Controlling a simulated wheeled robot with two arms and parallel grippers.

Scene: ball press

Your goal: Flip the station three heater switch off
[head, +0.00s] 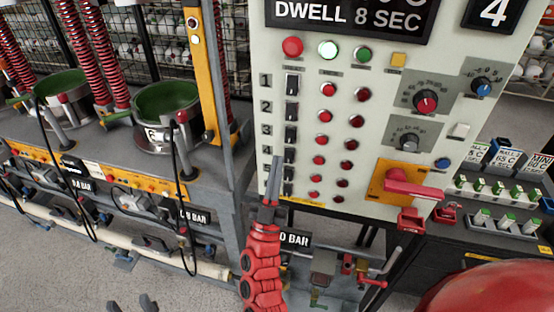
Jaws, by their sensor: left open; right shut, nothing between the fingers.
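The white control panel (390,60) fills the centre right of the head view, with a column of dark rocker switches and row numbers down its left side. The station three heater switch (291,137) is the third one down; whether its rocker is up or down is too small to tell. My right gripper (272,176) is shut and empty, pointing up at the panel's lower left, below and left of that switch. It overlaps the lower switches' area; contact cannot be told. My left gripper (131,305) is open and empty at the bottom edge, only its fingertips showing.
Red indicator lamps (322,142) sit right of the switches. A red rotary handle (412,190) on an orange plate juts out at the panel's lower right. Press stations with green bowls (168,98) stand at left. A red rounded shape fills the bottom right corner.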

